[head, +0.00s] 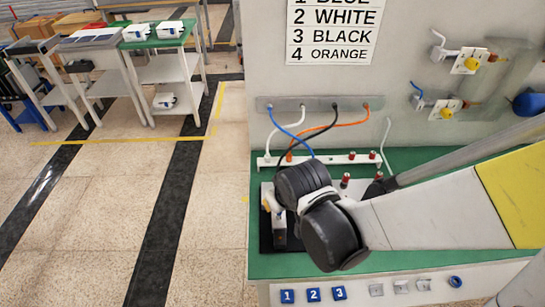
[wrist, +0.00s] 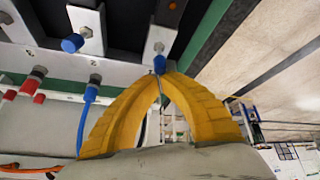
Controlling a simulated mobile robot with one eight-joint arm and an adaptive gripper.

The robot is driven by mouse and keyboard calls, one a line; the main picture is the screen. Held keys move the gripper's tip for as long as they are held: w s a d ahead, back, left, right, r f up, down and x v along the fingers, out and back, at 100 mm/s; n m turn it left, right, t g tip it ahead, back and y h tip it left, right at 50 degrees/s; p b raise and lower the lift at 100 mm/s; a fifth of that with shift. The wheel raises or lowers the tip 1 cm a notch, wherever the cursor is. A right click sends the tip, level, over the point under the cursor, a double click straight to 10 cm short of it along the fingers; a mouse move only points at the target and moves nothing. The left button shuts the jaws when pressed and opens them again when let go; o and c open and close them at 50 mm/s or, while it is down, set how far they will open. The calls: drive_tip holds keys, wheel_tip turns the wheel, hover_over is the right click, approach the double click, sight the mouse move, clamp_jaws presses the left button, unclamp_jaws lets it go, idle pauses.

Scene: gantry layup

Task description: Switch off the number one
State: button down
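The wall sign (head: 333,30) lists numbers with colours; its top line reads blue, with the number 1 partly cut off. A blue cable (head: 283,135) runs from the wall panel to the white strip (head: 330,160) on the green bench. In the wrist view the blue cable (wrist: 84,120) ends in a connector on a pale strip. My gripper's yellow fingers (wrist: 160,76) meet at their tips, just below a blue-tipped lever (wrist: 158,63) on a white block. Whether they touch it is unclear. Another blue-tipped lever (wrist: 72,43) points out to the left. In the head view my arm hides the fingertips.
White, black and orange cables run beside the blue one. Red connectors (head: 346,180) stand on the bench. Blue tags numbered 1 (head: 287,296), 2 and 3 sit on the bench front. Wall valves (head: 470,61) are at right.

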drive_tip(key=shift+s, duration=0.15)
drive_tip(key=shift+r, duration=0.15)
drive_tip(key=shift+r+p, duration=0.7)
drive_tip(key=shift+r, duration=0.05)
